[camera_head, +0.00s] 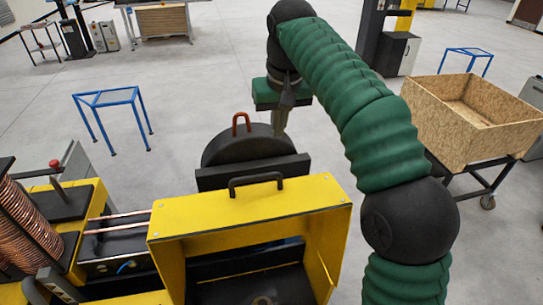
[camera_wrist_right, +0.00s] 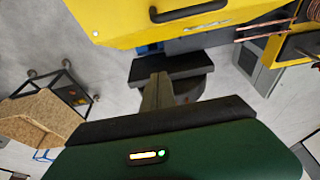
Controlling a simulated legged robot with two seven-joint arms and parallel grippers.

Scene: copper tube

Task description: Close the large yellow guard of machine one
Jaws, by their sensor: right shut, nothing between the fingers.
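The large yellow guard (camera_head: 185,222) of the machine stands in the lower middle of the head view, a box-like cover with its near side open onto a dark interior. A black handle (camera_head: 256,180) is on its top far edge. In the wrist view the guard (camera_wrist_right: 120,22) and its handle (camera_wrist_right: 188,11) are at the top. My right gripper (camera_head: 279,131) is beyond the guard, pointing down and apart from the handle. Its fingers are shut and empty, and they show in the wrist view (camera_wrist_right: 158,78). My left gripper is out of view.
A black rounded part (camera_head: 235,150) with a copper-coloured bent piece (camera_head: 241,117) is just behind the guard, close to my right gripper. Copper coils (camera_head: 35,225) are at left. A wooden crate (camera_head: 480,132) stands on a cart at right. Blue frame stands (camera_head: 108,98) are on open floor.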

